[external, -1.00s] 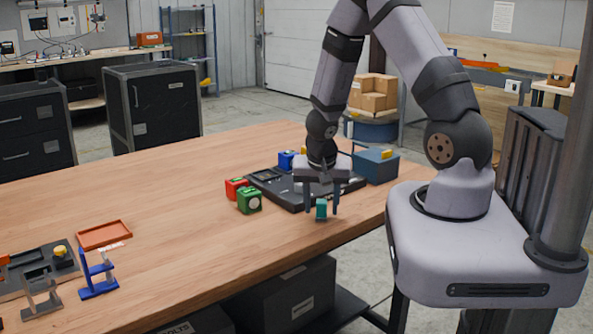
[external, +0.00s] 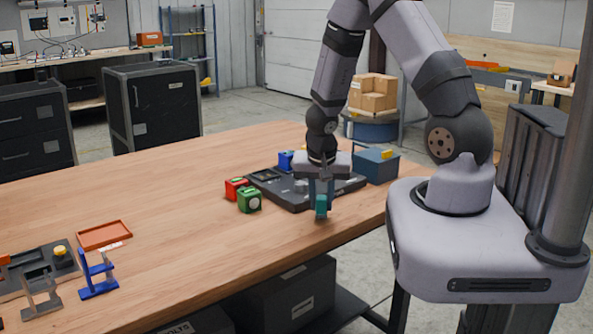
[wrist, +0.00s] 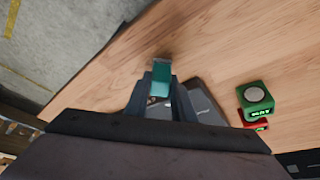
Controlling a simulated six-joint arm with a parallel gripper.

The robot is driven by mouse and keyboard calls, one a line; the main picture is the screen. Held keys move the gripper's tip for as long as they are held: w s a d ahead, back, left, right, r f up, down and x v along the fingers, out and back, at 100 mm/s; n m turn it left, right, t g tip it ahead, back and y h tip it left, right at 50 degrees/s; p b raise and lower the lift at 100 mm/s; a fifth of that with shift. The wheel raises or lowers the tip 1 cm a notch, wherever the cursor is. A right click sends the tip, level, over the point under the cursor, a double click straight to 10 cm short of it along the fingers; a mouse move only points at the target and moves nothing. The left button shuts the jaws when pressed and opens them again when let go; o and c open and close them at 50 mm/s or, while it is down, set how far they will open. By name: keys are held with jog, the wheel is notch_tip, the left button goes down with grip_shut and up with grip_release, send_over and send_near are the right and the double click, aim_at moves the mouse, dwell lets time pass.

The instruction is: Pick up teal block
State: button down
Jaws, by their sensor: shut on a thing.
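The teal block (external: 321,208) is at the front right part of the wooden table, in front of the black tray. My gripper (external: 320,198) points down over it, with its fingers closed together on the block. In the wrist view the teal block (wrist: 160,82) sits between the two fingertips of my gripper (wrist: 158,98). The block looks upright and at about table height; I cannot tell whether it touches the table.
A green block (external: 249,200) and a red block (external: 236,188) stand left of the black tray (external: 290,195). A blue block (external: 286,160) is behind the tray. A blue-grey box (external: 376,166) stands right. The table (external: 180,200) is clear in the middle.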

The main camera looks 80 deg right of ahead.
notch_tip(320, 180, up, 17)
jog(key=p, duration=1.3)
notch_tip(320, 180, up, 10)
jog(key=b, duration=0.2)
send_over(321, 197)
jog(key=shift+s, duration=0.1)
jog(key=c, duration=2.1)
grip_release()
jog(key=shift+d, duration=0.1)
jog(key=c, duration=0.3)
